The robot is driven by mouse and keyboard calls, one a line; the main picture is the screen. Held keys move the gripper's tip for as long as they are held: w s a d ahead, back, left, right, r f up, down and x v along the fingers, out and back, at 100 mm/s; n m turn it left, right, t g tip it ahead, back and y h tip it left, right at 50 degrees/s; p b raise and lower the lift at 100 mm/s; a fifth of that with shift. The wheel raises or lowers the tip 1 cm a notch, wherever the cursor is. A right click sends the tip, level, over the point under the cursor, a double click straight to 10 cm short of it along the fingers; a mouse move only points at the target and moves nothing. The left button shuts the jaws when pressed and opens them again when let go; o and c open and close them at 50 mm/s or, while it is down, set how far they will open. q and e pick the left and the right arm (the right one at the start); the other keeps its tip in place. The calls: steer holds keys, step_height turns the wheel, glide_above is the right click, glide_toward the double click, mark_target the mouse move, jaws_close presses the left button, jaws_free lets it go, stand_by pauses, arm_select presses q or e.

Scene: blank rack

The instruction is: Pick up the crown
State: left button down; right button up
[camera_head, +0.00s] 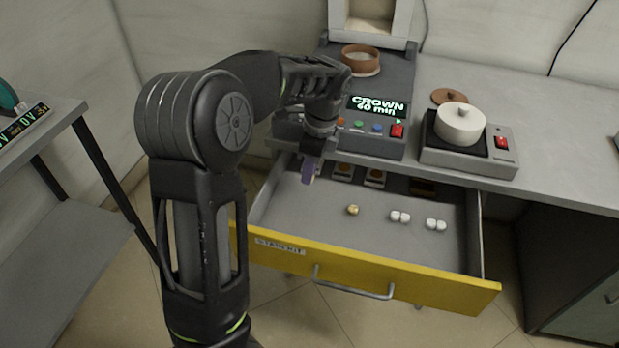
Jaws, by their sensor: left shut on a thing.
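My left gripper (312,155) reaches over the back left of the open drawer, pointing down. It is shut on a small purple piece (309,171), which hangs below the fingers above the drawer floor. A small gold piece (353,210), which looks like a crown, lies on the drawer floor, apart from the gripper and to its right. Two white tooth-like pieces, one (400,216) and another (436,224), lie further right in the drawer. My right gripper is not in view.
The yellow-fronted drawer (365,274) is pulled out under the grey counter (560,130). A device with a "CROWN 60 min" display (378,105) stands above it. A hot plate (468,157) bears a white pot (460,122). The drawer's front floor is clear.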

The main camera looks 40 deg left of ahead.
arm_select(q)
steer(key=shift+d, duration=0.1)
stand_by(0.6)
steer(key=d+r+n+g+h, duration=0.1)
steer(key=d+n, duration=0.7)
steer(key=d, duration=0.9)
steer(key=shift+s, duration=0.4)
